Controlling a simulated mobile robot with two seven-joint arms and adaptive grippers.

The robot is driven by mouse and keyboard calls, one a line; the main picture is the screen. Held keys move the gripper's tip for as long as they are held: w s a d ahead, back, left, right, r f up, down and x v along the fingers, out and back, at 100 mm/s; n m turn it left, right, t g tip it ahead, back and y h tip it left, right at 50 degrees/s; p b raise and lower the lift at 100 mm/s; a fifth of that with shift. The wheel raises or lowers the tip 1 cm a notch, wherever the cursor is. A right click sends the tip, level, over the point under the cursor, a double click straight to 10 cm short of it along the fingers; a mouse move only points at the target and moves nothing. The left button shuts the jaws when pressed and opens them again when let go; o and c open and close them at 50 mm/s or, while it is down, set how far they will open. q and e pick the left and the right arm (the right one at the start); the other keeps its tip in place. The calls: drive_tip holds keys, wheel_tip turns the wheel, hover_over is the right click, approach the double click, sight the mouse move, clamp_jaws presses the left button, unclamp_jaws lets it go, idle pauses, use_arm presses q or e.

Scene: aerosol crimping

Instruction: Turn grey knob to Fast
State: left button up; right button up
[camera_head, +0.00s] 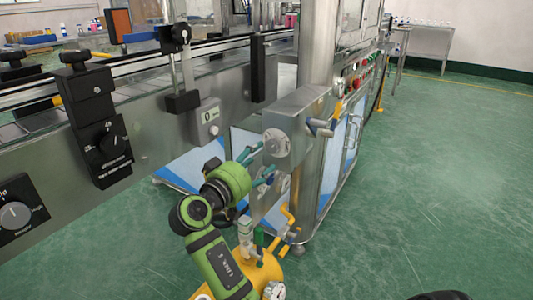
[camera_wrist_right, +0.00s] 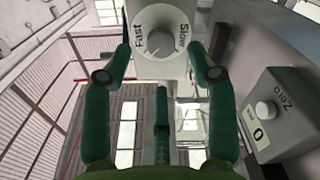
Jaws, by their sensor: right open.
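The grey knob (camera_head: 277,142) sits on the front of a metal box (camera_head: 300,115) on the machine. In the right wrist view the grey knob (camera_wrist_right: 160,41) is on a pale round dial, with "Fast" on the left and "Slow" on the right. My right gripper (camera_head: 256,164) is open and empty, just in front of and slightly below the knob. In the wrist view the green fingers of my right gripper (camera_wrist_right: 161,62) are spread on either side of the dial. I cannot tell if any finger touches it. My left gripper is not in view.
A small grey box with a "Zero" knob (camera_wrist_right: 265,110) is beside the dial; this box (camera_head: 207,121) also shows in the head view. Black dial units (camera_head: 95,120) hang from the conveyor at left. Yellow equipment (camera_head: 262,272) stands below my gripper. Green floor (camera_head: 440,180) is open at right.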

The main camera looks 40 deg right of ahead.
drive_tip(key=v, duration=0.6)
idle(0.4)
